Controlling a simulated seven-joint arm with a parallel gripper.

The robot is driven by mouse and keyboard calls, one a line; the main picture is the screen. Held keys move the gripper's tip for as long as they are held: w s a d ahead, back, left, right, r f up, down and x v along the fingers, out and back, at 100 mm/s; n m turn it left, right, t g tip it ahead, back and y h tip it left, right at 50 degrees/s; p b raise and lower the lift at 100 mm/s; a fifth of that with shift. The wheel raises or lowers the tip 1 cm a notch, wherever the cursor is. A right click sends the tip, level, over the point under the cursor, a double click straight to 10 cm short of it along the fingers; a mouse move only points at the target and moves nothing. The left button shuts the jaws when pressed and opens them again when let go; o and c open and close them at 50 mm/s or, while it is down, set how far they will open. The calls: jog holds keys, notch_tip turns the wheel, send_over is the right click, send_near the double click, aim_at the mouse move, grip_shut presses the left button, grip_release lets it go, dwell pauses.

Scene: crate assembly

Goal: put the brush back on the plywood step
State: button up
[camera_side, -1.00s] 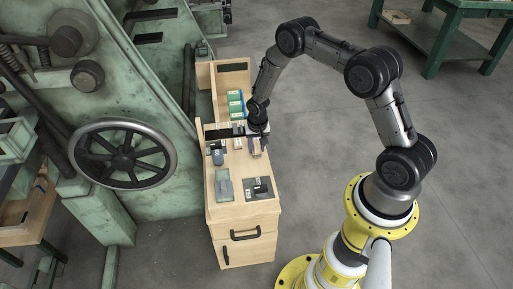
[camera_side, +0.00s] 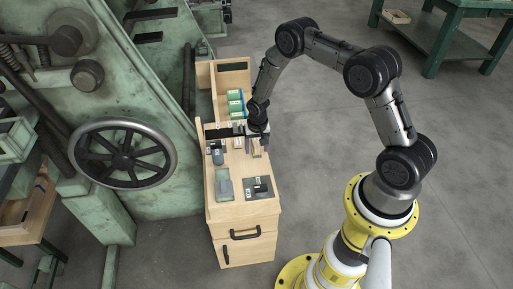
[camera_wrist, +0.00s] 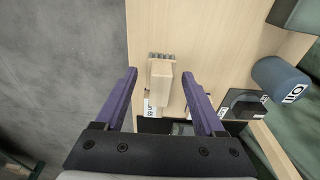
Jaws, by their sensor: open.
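The brush (camera_wrist: 161,82) is a pale wooden block with a row of grey bristles at one end. It rests on the light plywood surface (camera_wrist: 215,45) and lies between the two purple fingers of my gripper (camera_wrist: 165,80) in the wrist view. Gaps show on both sides, so the fingers do not touch it. In the side view my gripper (camera_side: 257,143) is over the plywood top (camera_side: 235,190), with the brush (camera_side: 256,150) just below it. My gripper is open. I cannot tell which part of the plywood is the step.
A blue-grey cylinder (camera_wrist: 282,79) with a label and a dark holder (camera_wrist: 242,104) stand to the right in the wrist view. Green boxes (camera_side: 235,102) stand behind. A grey-green block (camera_side: 224,187) and a dark plate (camera_side: 259,187) sit at the front. A large handwheel (camera_side: 122,153) is on the left.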

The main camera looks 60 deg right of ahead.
notch_tip(320, 180, up, 12)
jog(key=a, duration=0.1)
notch_tip(320, 180, up, 14)
jog(key=f+n+t, duration=0.1)
jog(key=n, duration=0.1)
send_over(257, 147)
jog(key=s+a, duration=0.2)
jog(key=a, duration=0.1)
jog(key=s+a+r+n+t, duration=0.1)
jog(key=s+a+r+n, duration=0.15)
jog(key=s+r, duration=0.45)
jog(key=s+a+r+n+t, duration=0.1)
jog(key=s+a+r, duration=0.1)
jog(key=s, duration=0.4)
jog(key=s+a+r+n, duration=0.2)
jog(key=s+r, duration=0.2)
jog(key=s, duration=0.2)
jog(key=s+a+r+n+t+y, duration=0.1)
jog(key=s+a+r, duration=0.1)
jog(key=s+r, duration=0.2)
jog(key=s, duration=0.2)
jog(key=shift+s+a+t, duration=0.3)
jog(key=shift+s, duration=0.05)
